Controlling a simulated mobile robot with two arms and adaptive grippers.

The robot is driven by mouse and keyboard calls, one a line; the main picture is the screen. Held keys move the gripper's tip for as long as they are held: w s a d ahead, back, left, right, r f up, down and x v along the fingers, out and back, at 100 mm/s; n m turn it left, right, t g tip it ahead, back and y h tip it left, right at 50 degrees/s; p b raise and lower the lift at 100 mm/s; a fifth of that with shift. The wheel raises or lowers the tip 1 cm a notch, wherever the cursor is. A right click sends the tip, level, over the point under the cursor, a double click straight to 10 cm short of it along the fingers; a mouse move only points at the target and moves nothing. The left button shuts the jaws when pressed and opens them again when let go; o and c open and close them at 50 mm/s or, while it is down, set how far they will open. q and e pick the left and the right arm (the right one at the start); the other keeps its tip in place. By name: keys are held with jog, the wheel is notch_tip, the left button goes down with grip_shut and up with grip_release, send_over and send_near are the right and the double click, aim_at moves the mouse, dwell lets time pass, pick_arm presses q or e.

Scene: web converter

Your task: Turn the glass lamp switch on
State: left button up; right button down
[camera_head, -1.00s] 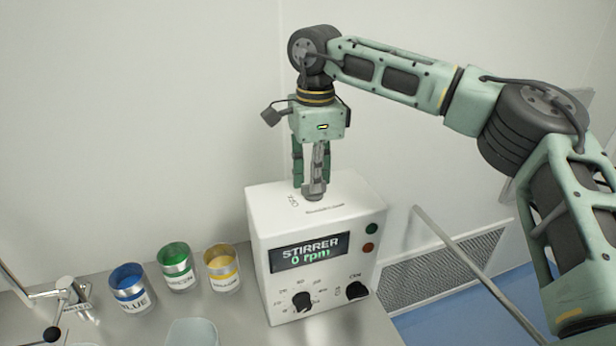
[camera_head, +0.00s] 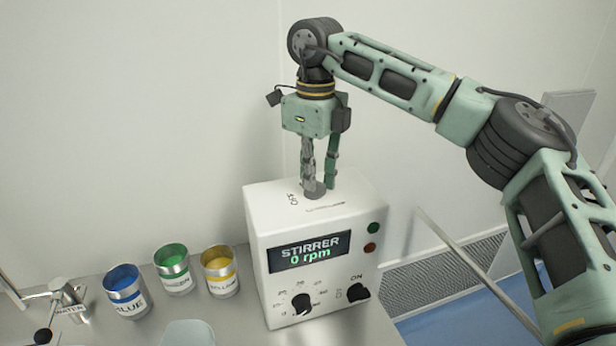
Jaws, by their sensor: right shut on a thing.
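The white stirrer box (camera_head: 351,222) stands on the counter, its display reading "STIRRER 0 rpm". On its top is a small grey knob (camera_head: 314,190), partly hidden by fingers. Printed marks lie on the top beside it; one looks like "OFF" (camera_head: 293,199), the other is too small to read. My right gripper (camera_head: 318,181) points straight down from above and is shut on this grey knob. No glass lamp can be made out. My left gripper is not in view.
The box front has two black knobs (camera_head: 301,303) (camera_head: 358,292) and green and red buttons (camera_head: 371,239). Blue (camera_head: 127,299), green (camera_head: 177,278) and yellow (camera_head: 222,279) cups stand left. A wall is close behind.

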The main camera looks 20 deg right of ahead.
jog(key=m+b, duration=0.1)
jog(key=m, duration=0.3)
jog(key=shift+f, duration=0.15)
jog(key=shift+m, duration=1.7)
jog(key=shift+b, duration=0.3)
jog(key=c, duration=1.8)
grip_release()
jog(key=shift+s+a, duration=0.1)
jog(key=shift+a, duration=0.05)
jog(key=shift+r, duration=0.2)
jog(key=shift+r, duration=0.2)
notch_tip(320, 180, up, 12)
jog(key=shift+f, duration=0.15)
